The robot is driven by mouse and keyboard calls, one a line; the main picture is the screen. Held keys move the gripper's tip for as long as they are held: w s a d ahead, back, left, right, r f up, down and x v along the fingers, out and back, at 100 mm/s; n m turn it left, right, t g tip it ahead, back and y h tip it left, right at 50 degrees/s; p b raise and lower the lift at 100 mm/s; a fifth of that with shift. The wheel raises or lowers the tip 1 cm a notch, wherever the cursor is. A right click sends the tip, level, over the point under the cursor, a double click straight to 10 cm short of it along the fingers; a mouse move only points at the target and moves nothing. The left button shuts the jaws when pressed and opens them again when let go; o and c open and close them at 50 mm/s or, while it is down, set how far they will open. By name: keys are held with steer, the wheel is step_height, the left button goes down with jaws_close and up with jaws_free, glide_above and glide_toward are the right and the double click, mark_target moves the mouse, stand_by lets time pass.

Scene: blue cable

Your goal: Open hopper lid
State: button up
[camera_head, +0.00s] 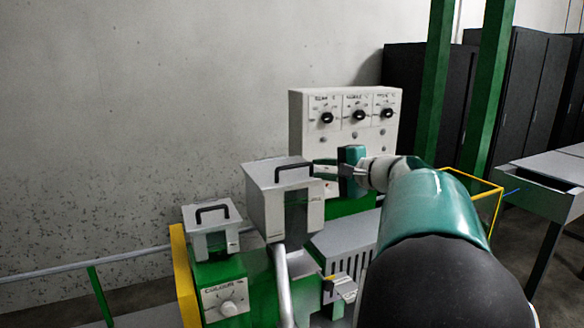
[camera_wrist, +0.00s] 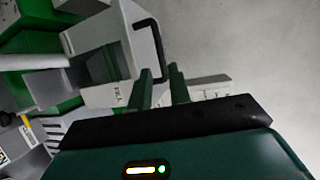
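The larger hopper (camera_head: 268,210) is a light grey box on the green machine, its lid (camera_head: 262,172) lying closed on top with a black bar handle (camera_head: 293,166). In the wrist view the handle (camera_wrist: 151,36) stands beyond the fingertips, slightly left of the gap. My gripper (camera_head: 318,169) is at the right side of the hopper, close to the handle's right end. Whether a finger touches the handle or lid I cannot tell.
A smaller grey box (camera_head: 208,241) with its own black handle stands to the left. A white control panel (camera_head: 345,110) with three black knobs rises behind my gripper. Yellow rails and green posts (camera_head: 434,85) stand around. Dark cabinets (camera_head: 540,90) are at the back right.

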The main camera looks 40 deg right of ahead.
mark_target(297, 167)
steer(key=w, duration=0.3)
steer(key=w+f, duration=0.1)
steer(key=w, duration=0.2)
steer(key=w+a, duration=0.1)
steer(key=w, duration=0.2)
steer(key=shift+w+f, duration=0.1)
steer(key=shift+f, duration=0.25)
jaws_close()
